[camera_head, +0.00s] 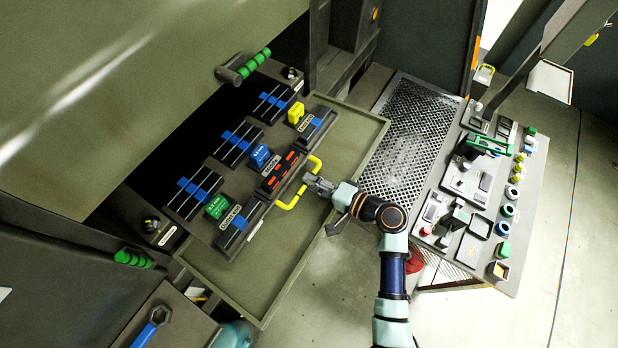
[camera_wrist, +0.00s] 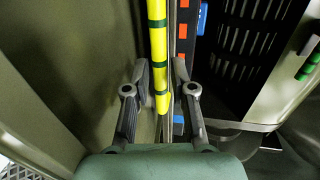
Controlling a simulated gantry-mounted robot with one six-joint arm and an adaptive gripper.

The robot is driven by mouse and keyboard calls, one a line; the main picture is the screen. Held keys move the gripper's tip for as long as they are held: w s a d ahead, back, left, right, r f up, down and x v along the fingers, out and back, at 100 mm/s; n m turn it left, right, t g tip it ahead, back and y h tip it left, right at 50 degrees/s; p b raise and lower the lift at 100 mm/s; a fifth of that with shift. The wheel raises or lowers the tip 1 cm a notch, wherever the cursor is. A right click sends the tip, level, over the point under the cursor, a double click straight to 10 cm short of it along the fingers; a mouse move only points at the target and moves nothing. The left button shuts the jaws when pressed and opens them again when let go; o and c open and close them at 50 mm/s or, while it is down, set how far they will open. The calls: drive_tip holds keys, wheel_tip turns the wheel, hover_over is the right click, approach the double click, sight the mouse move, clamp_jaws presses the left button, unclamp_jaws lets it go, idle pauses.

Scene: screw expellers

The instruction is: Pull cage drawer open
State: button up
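The yellow handle (camera_head: 289,203) stands at the front of a dark block with orange marks (camera_head: 281,172), inside the shallow olive tray. My gripper (camera_head: 312,182) is at the middle of this handle and hides part of it. In the wrist view the handle's yellow bar with dark green bands (camera_wrist: 157,40) runs between the two fingers of my gripper (camera_wrist: 160,68). The fingers stand apart on either side of the bar, with small gaps showing. I see no clear contact. Which part is the cage drawer's front is hard to tell.
The olive tray (camera_head: 258,305) has a low raised rim. Blue-striped dark units (camera_head: 193,190), a green block (camera_head: 216,207), a blue block (camera_head: 260,157) and a yellow block (camera_head: 296,113) stand behind the handle. A perforated metal plate (camera_head: 411,140) and a crowded control panel (camera_head: 480,190) lie to the right.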

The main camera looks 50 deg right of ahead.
drive_tip(key=shift+x, duration=0.85)
drive_tip(key=shift+c, duration=0.2)
clamp_jaws()
